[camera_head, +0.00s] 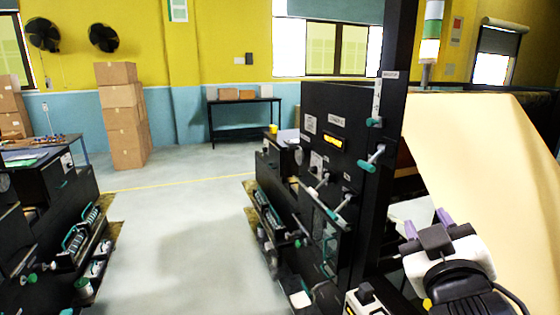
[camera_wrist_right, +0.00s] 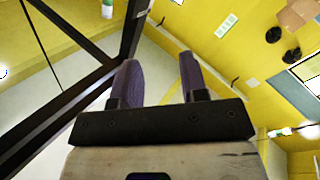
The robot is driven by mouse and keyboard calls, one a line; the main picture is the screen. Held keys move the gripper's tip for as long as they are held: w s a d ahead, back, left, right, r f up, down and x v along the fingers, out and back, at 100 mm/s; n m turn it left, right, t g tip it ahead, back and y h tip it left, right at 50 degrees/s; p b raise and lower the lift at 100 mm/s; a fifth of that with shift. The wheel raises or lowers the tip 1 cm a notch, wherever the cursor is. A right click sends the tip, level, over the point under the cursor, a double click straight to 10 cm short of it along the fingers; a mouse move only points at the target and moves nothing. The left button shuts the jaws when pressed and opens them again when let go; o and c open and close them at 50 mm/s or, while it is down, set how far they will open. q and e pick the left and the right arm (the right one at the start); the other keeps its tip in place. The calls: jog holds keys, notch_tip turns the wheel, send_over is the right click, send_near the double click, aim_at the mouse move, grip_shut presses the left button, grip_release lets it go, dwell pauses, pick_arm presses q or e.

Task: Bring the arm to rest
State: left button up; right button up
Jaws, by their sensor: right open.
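My right gripper (camera_head: 426,222) is at the lower right of the head view, in front of the large cream paper sheet (camera_head: 480,150). Its two purple fingers stand apart with nothing between them. In the right wrist view the open fingers (camera_wrist_right: 158,82) point up the picture, past a black frame, with the yellow wall and pale floor behind. My left gripper is not in the head view.
A black machine panel (camera_head: 325,130) with teal-tipped handles stands left of my right gripper. Another black machine (camera_head: 50,220) is at the left. Stacked cardboard boxes (camera_head: 122,115) and a black table (camera_head: 243,101) stand at the back wall. The floor (camera_head: 175,240) between the machines is clear.

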jog(key=s+f+m+g+y, duration=0.1)
jog(key=s+f+g, duration=0.3)
jog(key=f, duration=0.8)
jog(key=s+f+g+y, duration=0.2)
jog(key=s+f, duration=0.3)
jog(key=f, duration=0.7)
jog(key=s+f+m+g+y, duration=0.1)
jog(key=s+f+g, duration=0.3)
jog(key=f, duration=0.9)
jog(key=s+f+g, duration=0.5)
jog(key=s+f, duration=1.1)
jog(key=s, duration=0.4)
notch_tip(320, 180, up, 14)
jog(key=p, duration=1.3)
jog(key=shift+w+a, duration=0.25)
jog(key=shift+a, duration=0.1)
